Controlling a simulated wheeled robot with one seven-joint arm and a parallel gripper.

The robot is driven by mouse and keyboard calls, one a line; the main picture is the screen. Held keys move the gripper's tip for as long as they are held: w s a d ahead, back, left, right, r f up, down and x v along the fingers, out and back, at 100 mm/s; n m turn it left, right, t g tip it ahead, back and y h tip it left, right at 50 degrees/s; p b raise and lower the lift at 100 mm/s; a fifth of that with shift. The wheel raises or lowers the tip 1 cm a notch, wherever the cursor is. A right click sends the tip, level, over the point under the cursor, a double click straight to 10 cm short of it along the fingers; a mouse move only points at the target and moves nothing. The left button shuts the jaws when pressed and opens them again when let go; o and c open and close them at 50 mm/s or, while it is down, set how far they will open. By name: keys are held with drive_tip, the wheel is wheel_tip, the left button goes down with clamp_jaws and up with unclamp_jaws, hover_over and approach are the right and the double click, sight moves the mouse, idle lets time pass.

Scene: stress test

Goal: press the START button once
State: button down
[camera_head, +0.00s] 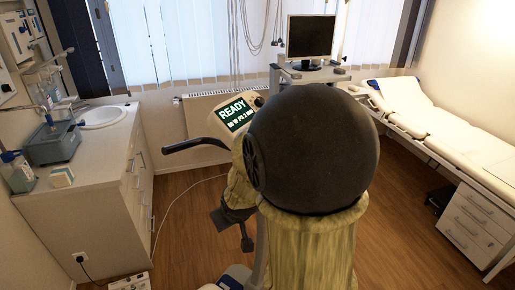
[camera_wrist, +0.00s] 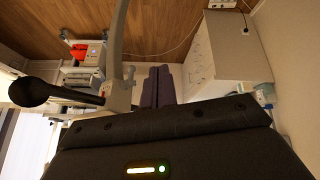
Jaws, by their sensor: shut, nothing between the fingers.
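The console (camera_head: 237,113) stands near the middle of the head view, with a green screen that reads READY above a line of small text. A dark handlebar (camera_head: 185,146) extends left from below it. A START button cannot be made out; my large dark arm joint covers the area just right of the console. In the wrist view my gripper (camera_wrist: 158,72) shows as two dark fingers side by side, shut and empty, pointing toward the floor and cabinet. A black rounded grip (camera_wrist: 32,92) is left of the fingers, apart from them.
A counter with a sink (camera_head: 102,117) is at left. A padded couch (camera_head: 435,125) runs along the right, with drawers (camera_head: 472,222) below. A monitor (camera_head: 310,36) stands behind the console.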

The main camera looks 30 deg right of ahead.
drive_tip(key=w+d+r+n+t+p, duration=0.1)
drive_tip(key=w+d+r+t, duration=0.3)
drive_tip(key=d, duration=0.3)
drive_tip(key=w+d+r+n+t+p, duration=0.1)
drive_tip(key=w+d+r+t+p, duration=0.1)
drive_tip(key=w+d+r, duration=0.35)
drive_tip(key=s+d+r+n+t+y+p, duration=0.1)
drive_tip(key=d+r+n+t+y+p, duration=0.1)
drive_tip(key=d+r+n+t+y, duration=0.5)
drive_tip(key=w+f+m+g+h+b, duration=0.1)
drive_tip(key=w+f+g+h+b, duration=0.1)
drive_tip(key=f, duration=0.6)
drive_tip(key=w+g+b, duration=0.1)
drive_tip(key=w+b, duration=0.1)
drive_tip(key=b, duration=0.1)
drive_tip(key=shift+w+a+h, duration=0.2)
drive_tip(key=shift+w+h, duration=0.05)
drive_tip(key=shift+h, duration=0.15)
idle(0.7)
